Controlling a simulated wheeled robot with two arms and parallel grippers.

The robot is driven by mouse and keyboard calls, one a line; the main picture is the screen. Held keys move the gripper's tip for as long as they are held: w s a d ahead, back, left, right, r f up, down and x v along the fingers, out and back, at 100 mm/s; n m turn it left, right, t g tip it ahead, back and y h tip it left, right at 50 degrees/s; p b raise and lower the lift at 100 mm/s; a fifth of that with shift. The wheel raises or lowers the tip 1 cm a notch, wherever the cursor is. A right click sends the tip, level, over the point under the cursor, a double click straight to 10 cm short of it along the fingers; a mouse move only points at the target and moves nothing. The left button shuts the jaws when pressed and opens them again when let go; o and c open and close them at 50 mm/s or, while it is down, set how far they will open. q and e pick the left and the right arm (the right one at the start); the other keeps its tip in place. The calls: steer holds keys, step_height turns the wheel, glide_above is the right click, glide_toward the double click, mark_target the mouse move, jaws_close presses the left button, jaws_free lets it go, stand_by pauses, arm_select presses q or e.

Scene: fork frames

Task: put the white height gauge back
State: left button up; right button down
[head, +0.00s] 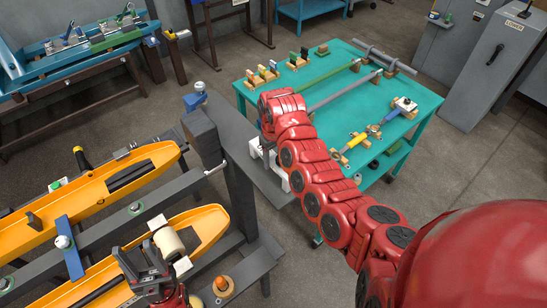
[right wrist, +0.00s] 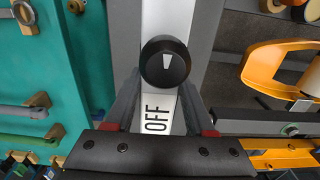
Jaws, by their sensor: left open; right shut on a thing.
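The white height gauge (right wrist: 186,20) shows in the right wrist view as a white body with a black knob (right wrist: 165,62) and the word OFF. It lies between the two fingers of my right gripper (right wrist: 162,118), which is shut on it. In the head view, white parts of the gauge (head: 283,185) show beside my red right arm, over or on a grey ledge; the arm hides much of it, and I cannot tell whether it touches the ledge. My left gripper (head: 142,264) is open at the lower left, close to a cream roller (head: 168,243) on a yellow frame.
The grey ledge (head: 235,125) runs between the yellow frames (head: 100,203) and a teal table (head: 335,125) carrying rods, blocks and tools. A dark post (head: 203,138) stands left of the ledge. Grey cabinets stand at the upper right.

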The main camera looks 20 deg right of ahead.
mark_target(274, 158)
steer(key=shift+f, duration=0.2)
steer(key=shift+c, duration=1.3)
jaws_free()
steer(key=shift+r, duration=0.1)
steer(key=shift+r, duration=0.1)
steer(key=shift+r, duration=0.2)
step_height(274, 158, up, 12)
steer(key=b, duration=0.1)
steer(key=shift+f, duration=0.15)
